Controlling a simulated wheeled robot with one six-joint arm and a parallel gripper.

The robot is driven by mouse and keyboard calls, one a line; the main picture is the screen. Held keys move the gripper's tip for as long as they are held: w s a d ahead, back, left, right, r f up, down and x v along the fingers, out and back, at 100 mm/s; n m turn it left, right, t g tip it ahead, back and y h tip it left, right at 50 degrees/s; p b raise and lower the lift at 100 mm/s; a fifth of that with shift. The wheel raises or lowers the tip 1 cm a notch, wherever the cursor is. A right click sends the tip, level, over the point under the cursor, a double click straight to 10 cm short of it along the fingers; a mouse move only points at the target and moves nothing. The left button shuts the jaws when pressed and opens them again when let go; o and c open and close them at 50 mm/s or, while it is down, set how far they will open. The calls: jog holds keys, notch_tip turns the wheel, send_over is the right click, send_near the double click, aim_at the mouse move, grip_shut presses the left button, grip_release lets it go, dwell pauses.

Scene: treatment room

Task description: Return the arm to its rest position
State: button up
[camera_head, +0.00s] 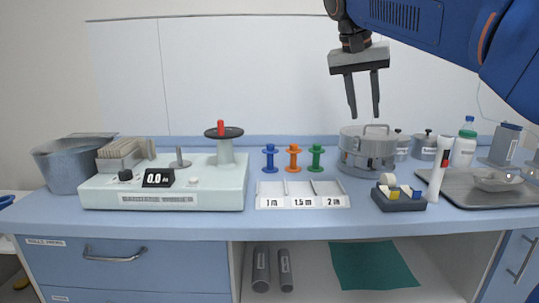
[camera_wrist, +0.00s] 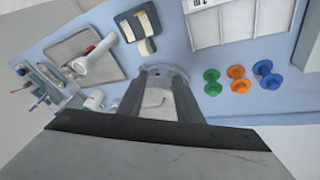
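My gripper (camera_head: 364,99) hangs from the arm at the upper right of the head view, pointing down. Its two dark fingers are apart with nothing between them. It is in the air above the round grey metal container (camera_head: 369,150), clear of its lid handle. In the wrist view the gripper's fingers (camera_wrist: 160,95) show over the same container, which lies partly hidden behind them. My blue arm (camera_head: 435,40) reaches in from the upper right.
The blue counter holds a pale green device (camera_head: 165,190), blue, orange and green spools (camera_head: 294,158), a three-part tray (camera_head: 303,202), a tape dispenser (camera_head: 398,198), a white torch (camera_head: 438,170) and a grey tray (camera_head: 460,193). The air left of my gripper is clear.

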jog(key=s+d+f+n+y, duration=0.1)
jog(key=s+f, duration=0.8)
jog(key=f, duration=0.3)
jog(key=s+d+f+n+t+y, duration=0.1)
jog(key=s+d+f+n, duration=0.1)
jog(key=s+f, duration=0.7)
jog(key=s+d+f+n+t+y, duration=0.1)
jog(key=s+f+n, duration=0.1)
jog(key=s+f, duration=0.8)
notch_tip(320, 180, down, 6)
jog(key=shift+d+f, duration=0.1)
jog(key=shift+d, duration=0.3)
jog(key=shift+s, duration=0.1)
